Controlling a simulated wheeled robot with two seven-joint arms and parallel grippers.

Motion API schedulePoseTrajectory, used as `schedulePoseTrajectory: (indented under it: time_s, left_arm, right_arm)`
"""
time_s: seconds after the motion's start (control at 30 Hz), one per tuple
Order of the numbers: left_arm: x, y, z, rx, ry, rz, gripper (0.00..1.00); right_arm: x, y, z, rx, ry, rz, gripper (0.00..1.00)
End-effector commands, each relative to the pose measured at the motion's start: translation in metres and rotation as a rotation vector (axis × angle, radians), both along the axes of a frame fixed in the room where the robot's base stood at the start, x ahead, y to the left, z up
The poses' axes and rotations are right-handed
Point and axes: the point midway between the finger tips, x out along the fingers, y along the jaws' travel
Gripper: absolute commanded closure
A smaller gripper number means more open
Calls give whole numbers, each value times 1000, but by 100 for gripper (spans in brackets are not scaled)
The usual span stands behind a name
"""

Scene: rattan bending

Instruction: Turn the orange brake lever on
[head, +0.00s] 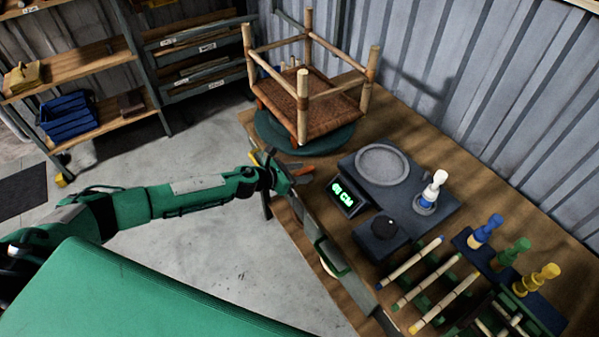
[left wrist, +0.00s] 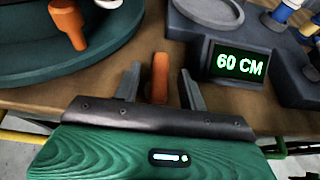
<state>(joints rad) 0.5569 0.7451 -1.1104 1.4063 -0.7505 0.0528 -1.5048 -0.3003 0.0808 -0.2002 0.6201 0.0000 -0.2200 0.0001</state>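The orange brake lever (head: 302,170) is at the near edge of the wooden bench, just in front of the green turntable (head: 262,136). In the left wrist view the orange lever (left wrist: 160,78) stands between the two grey fingers of my left gripper (left wrist: 161,90), with a visible gap on each side. The left gripper is open; in the head view the left gripper (head: 283,172) is at the bench edge by the lever. The lever's lower end is hidden behind my gripper body in the left wrist view. My right gripper is not in view.
A wooden stool frame with a woven seat (head: 318,108) stands on the turntable. Right of the lever is a display (head: 347,196); it reads "60 CM" in the left wrist view. A dark box with a knob (head: 382,236) and several rods and coloured pegs are farther right.

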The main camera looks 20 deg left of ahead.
Motion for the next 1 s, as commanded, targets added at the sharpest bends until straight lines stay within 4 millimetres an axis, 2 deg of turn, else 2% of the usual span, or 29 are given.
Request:
schedulePoseTrajectory:
  time_s: [0.2,0.37,0.8,1.0]
  left_arm:
    - [-1,2,1,0,0,1,58]
    - [-12,11,5,2,-1,0,58]
    - [-68,56,32,2,1,1,58]
    - [-88,72,44,2,1,2,58]
  right_arm:
    - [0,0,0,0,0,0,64]
    - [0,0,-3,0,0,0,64]
    - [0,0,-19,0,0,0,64]
    - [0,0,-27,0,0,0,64]
